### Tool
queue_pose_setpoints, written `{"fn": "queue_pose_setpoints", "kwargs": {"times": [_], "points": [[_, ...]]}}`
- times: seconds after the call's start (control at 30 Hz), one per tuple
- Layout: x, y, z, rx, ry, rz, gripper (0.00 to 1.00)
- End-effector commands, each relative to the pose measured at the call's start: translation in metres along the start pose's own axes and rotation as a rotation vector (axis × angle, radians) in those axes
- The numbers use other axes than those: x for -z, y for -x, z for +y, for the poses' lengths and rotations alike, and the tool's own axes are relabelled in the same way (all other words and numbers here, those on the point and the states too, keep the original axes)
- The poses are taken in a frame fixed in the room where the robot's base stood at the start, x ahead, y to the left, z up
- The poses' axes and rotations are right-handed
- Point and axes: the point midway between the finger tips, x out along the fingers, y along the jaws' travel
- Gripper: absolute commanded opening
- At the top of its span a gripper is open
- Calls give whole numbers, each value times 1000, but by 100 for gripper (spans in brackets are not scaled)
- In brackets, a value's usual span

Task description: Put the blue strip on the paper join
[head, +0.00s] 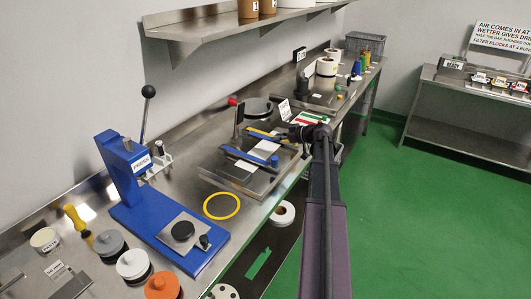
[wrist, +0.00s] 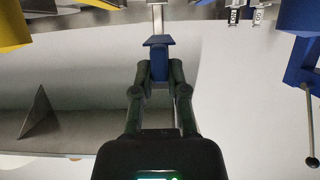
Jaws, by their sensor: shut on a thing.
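My gripper (wrist: 158,78) is shut on a small blue piece (wrist: 158,62) with a wider flat end, which I take for the blue strip. In the head view my gripper (head: 290,131) is over the right side of a metal splicing plate (head: 272,186), and the held piece cannot be made out there. Another white piece (head: 244,167) shows in front of the blue bar. The exact join is too small to tell.
A blue press (head: 128,170) with a lever stands to the left. A rack with red, white and green strips (head: 312,118) is just behind my gripper. A shelf (head: 200,28) runs above.

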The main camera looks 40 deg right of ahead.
Motion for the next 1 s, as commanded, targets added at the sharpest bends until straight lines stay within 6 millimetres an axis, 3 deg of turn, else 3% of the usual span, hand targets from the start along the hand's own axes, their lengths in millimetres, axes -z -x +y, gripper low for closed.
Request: {"fn": "queue_pose_setpoints", "kwargs": {"times": [0.2,0.57,1.0], "points": [[0,7,6,-10,-4,0,0],[22,16,8,-13,-6,1,0],[19,15,8,-14,-6,1,0]]}}
